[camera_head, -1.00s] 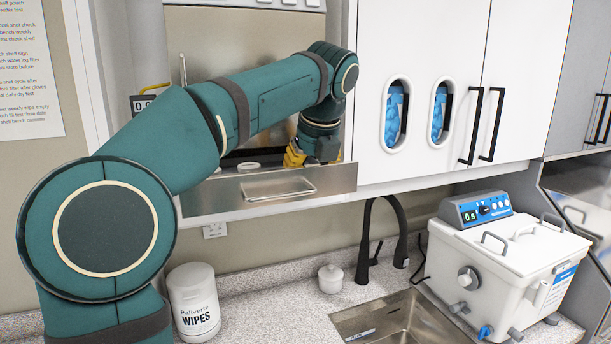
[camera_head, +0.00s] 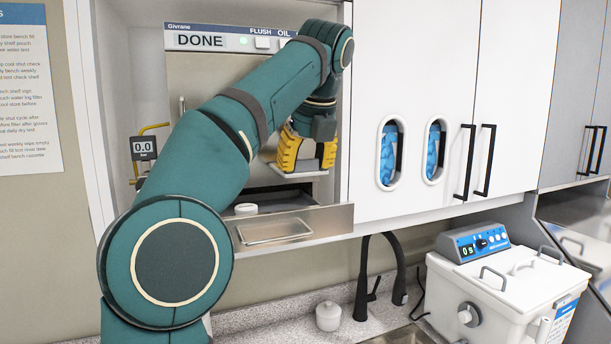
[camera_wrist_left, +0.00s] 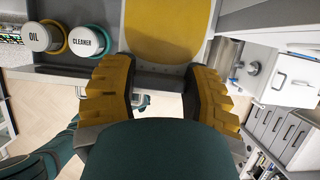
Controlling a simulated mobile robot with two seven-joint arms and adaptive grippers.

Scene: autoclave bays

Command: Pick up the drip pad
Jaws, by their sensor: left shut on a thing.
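The drip pad is a thin slab with a rounded yellow patch and a pale border; it fills the top middle of the left wrist view (camera_wrist_left: 165,32). In the head view its pale edge (camera_head: 304,174) shows under my left gripper (camera_head: 305,160). The yellow-and-black fingers of my left gripper, also in the left wrist view (camera_wrist_left: 160,72), are shut on the pad at its near end. The pad hangs in front of the autoclave, above the shelf ledge and apart from it. My right gripper is not in view.
The autoclave panel (camera_head: 208,41) reads DONE. A metal tray (camera_head: 275,231) sits at the ledge, with a small white lid (camera_head: 246,209) behind it. White cupboards (camera_head: 408,60) stand close on the right.

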